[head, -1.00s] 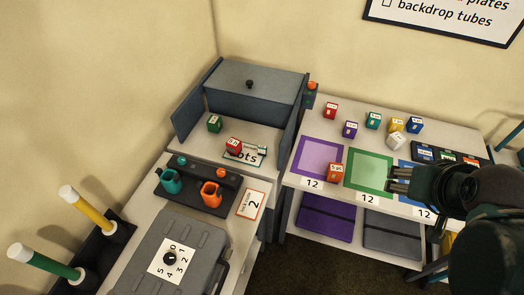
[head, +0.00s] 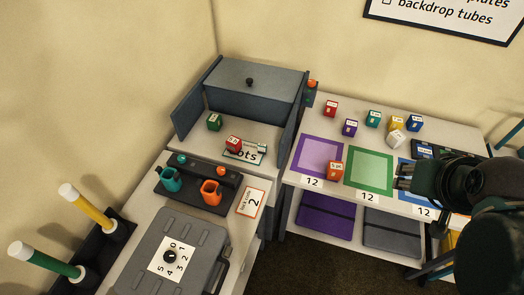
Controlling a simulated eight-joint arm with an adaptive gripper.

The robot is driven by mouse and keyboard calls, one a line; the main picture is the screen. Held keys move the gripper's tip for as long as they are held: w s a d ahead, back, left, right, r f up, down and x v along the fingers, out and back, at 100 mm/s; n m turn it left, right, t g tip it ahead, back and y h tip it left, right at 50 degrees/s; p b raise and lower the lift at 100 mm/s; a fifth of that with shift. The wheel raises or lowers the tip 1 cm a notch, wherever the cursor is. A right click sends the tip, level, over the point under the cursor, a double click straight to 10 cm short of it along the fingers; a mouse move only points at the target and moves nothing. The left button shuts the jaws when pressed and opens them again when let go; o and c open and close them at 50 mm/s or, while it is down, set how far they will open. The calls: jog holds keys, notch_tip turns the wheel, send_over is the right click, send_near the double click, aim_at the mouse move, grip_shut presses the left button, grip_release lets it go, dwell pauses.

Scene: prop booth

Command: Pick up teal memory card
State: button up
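A small teal block with a white label (head: 373,119) stands at the back of the right-hand table; I cannot tell whether it is the teal memory card. A black tray (head: 424,150) at the table's right back shows a blue labelled piece, and my arm hides most of the rest of it. My gripper (head: 402,177) points left above the table, near the right edge of the green mat and over part of a blue mat. Its fingers are small and dark here, so their opening is unclear. Nothing can be made out between them.
Red, purple, yellow, blue and white blocks stand near the teal one. An orange block (head: 335,170) sits between the purple mat (head: 318,150) and the green mat (head: 370,170). A grey cabinet (head: 254,88) and a grey case (head: 175,250) are to the left.

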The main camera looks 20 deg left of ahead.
jog(key=w+a+r+n+g+y, duration=0.1)
jog(key=w+a+r+n+g, duration=0.1)
jog(key=w+a+r+n, duration=0.5)
jog(key=n+g+h, duration=0.1)
jog(key=n+g, duration=0.4)
jog(key=n, duration=0.6)
send_over(262, 145)
notch_tip(262, 145, down, 3)
notch_tip(262, 145, down, 28)
jog(key=shift+a+f, duration=0.1)
jog(key=shift+f, duration=0.45)
jog(key=shift+f, duration=1.3)
